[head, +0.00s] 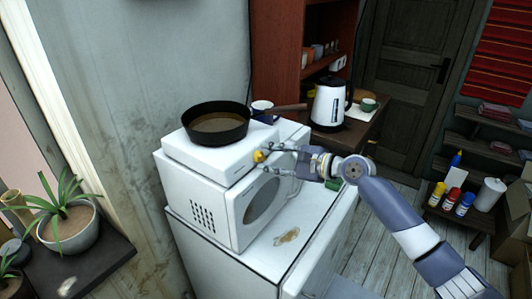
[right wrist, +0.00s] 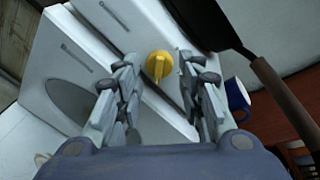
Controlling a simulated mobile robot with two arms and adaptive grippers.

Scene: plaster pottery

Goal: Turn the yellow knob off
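The yellow knob (head: 259,156) is on the front of a white hot plate (head: 205,155). In the right wrist view the knob (right wrist: 159,66) shows as a round yellow dial with a raised grip bar, just beyond the fingertips. My right gripper (head: 268,158) is at the knob in the head view. In the right wrist view my right gripper (right wrist: 158,75) is open, with one finger on each side of the knob and a gap to each. My left gripper is not in view.
A dark pan (head: 216,124) sits on the hot plate, which stands on a white microwave (head: 215,208). A blue mug (head: 262,108) is behind the pan's handle side. A kettle (head: 329,103) stands on a table behind. A potted plant (head: 68,222) is at left.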

